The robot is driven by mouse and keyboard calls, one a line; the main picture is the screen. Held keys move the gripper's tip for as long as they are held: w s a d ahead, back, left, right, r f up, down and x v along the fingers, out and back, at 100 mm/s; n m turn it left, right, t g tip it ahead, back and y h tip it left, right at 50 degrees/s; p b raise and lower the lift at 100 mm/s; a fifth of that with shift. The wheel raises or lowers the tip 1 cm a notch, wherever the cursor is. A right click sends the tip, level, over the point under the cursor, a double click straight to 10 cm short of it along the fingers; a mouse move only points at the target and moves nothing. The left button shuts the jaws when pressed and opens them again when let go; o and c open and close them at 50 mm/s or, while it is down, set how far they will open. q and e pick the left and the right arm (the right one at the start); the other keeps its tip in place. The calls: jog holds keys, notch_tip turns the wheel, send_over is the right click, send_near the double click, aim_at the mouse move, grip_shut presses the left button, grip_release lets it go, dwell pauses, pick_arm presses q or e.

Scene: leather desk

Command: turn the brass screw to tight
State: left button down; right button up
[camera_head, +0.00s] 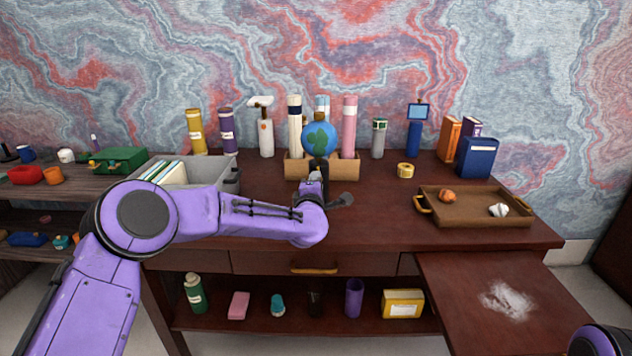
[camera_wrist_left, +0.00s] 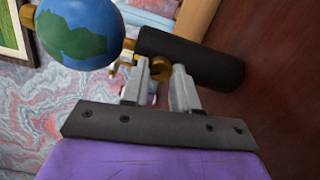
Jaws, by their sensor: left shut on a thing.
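A small globe (camera_head: 320,138), blue with green land, stands on a dark post at the back middle of the desk. In the left wrist view the globe (camera_wrist_left: 78,30) is at upper left, beside its black cylindrical stand (camera_wrist_left: 190,58). The brass screw (camera_wrist_left: 160,68) sits at the side of the stand, between my left fingertips. My left gripper (camera_wrist_left: 158,72) is shut on the screw; the fingers hide part of it. In the head view my left gripper (camera_head: 318,178) is just in front of the stand, and the screw is hidden. My right gripper is out of view.
A cardboard box (camera_head: 296,168) with upright tubes stands behind the globe. A grey bin (camera_head: 226,180) with folders is at left. The desk front between my arm and the tray is clear.

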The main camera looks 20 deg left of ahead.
pick_arm(q)
jog(key=shift+m+p, duration=0.75)
jog(key=shift+m, duration=1.45)
jog(key=c, duration=0.9)
grip_release()
jog(key=shift+o, duration=0.2)
jog(key=s+d+b, duration=0.1)
jog(key=s+d, duration=0.1)
jog(key=s, duration=0.8)
jog(key=shift+s, duration=0.2)
